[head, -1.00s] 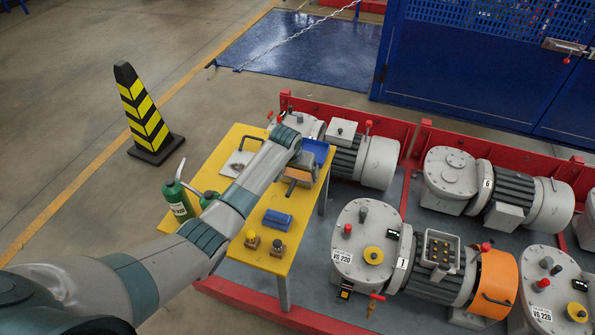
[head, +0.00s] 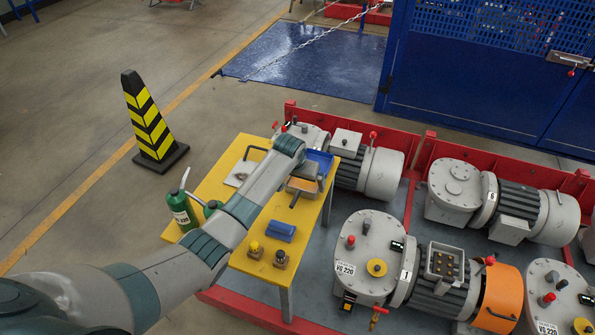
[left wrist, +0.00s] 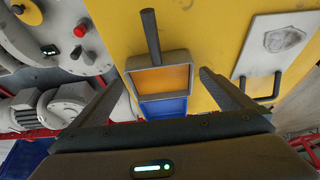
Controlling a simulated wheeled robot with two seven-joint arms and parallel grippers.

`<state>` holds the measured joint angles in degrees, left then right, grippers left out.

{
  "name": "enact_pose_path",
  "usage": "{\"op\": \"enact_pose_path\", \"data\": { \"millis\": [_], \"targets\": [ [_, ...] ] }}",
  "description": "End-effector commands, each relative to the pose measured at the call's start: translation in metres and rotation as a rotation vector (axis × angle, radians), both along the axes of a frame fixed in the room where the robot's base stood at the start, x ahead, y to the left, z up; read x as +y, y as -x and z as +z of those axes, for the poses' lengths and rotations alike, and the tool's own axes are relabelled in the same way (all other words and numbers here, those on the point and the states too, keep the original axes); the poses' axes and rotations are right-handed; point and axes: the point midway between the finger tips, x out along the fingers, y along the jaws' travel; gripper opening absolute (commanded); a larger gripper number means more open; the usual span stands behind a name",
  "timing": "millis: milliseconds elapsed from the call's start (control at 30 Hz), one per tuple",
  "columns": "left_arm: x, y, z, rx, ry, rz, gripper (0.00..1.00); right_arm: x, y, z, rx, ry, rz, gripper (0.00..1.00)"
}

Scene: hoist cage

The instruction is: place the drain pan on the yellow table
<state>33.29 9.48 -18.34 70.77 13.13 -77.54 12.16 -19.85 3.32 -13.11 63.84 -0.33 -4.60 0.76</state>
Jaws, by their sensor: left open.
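The drain pan, a square grey-rimmed pan (left wrist: 172,60) with a dark bar handle, shows in the left wrist view with an orange-yellow inside. My left gripper (left wrist: 162,92) is open, its two dark fingers apart on either side of the pan, with no contact visible. In the head view the pan (head: 303,188) is over the right side of the yellow table (head: 308,216), partly covered by my left gripper (head: 306,175). Whether it rests fully on the tabletop is hard to tell. My right gripper is out of view.
A blue tray (head: 321,159) lies just behind the pan. A green oil can (head: 183,211), a blue block (head: 281,231), two small knobbed parts and a grey plate (left wrist: 284,42) are on the table. Grey motors (head: 366,260) stand close on the right; a striped cone (head: 150,122) stands left.

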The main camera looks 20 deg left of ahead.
Motion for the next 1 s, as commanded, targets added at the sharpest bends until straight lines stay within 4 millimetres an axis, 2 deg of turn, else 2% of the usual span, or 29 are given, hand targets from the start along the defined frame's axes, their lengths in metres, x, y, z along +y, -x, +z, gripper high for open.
{"op": "enact_pose_path", "data": {
  "millis": [267,600,800,1000],
  "targets": [
    [0.001,0.015,0.036,-0.003,0.001,0.000,1.00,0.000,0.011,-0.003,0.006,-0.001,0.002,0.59],
    [0.001,0.036,0.086,-0.003,0.000,0.000,1.00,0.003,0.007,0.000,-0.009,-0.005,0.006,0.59],
    [0.002,0.042,0.099,-0.001,0.000,0.001,1.00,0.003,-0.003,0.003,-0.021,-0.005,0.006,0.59],
    [0.002,0.043,0.100,0.000,0.000,0.001,1.00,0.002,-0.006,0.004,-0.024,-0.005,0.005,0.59]
  ]
}}
